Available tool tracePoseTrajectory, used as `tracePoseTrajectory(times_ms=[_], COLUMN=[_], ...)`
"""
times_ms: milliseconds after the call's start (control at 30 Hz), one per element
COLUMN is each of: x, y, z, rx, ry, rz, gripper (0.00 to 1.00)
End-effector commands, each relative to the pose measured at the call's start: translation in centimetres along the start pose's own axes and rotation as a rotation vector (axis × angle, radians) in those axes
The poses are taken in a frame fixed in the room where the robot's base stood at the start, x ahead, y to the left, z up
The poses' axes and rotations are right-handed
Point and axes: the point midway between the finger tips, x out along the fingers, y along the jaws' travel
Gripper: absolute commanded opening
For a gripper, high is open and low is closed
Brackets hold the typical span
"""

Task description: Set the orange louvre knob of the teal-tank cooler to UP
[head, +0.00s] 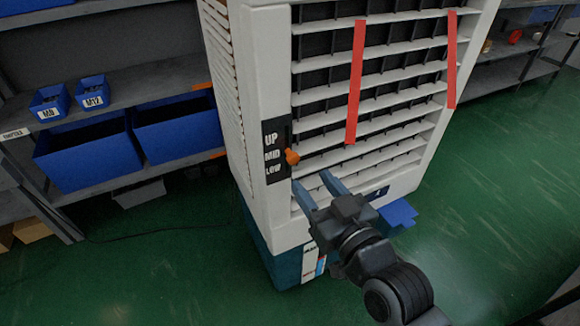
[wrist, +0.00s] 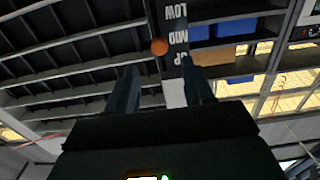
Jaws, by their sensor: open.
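The white cooler (head: 262,120) stands on a teal tank (head: 285,265). Its orange louvre knob (head: 292,156) sits in a slot beside a black panel (head: 272,150) marked UP, MID and LOW from top to bottom. The knob is level with MID. My gripper (head: 312,178) is open and empty, just below and right of the knob, in front of the louvres. In the wrist view the picture is inverted; the orange knob (wrist: 159,46) shows beside MID, beyond and between my open fingertips (wrist: 160,72). I see no contact with it.
Red strips (head: 355,80) hang over the louvres (head: 395,65) to the right of the knob. A shelf with blue bins (head: 85,155) stands to the left. The green floor (head: 490,200) is open to the right.

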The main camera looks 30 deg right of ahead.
Motion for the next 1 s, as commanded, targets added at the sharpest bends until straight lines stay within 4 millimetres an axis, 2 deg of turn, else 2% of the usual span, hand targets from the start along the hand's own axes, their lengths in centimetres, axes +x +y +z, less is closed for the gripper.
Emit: tracePoseTrajectory(times_ms=[200, 433, 833, 1000], x=[3.4, 6.0, 6.6, 6.6], y=[0.1, 0.1, 0.0, 0.0], z=[-0.2, -0.1, 0.0, 0.0], rx=[-0.001, 0.000, 0.000, 0.000], ry=[0.002, 0.001, 0.000, 0.000], rz=[0.002, 0.001, 0.001, 0.001], gripper=[0.52, 0.52, 0.51, 0.35])
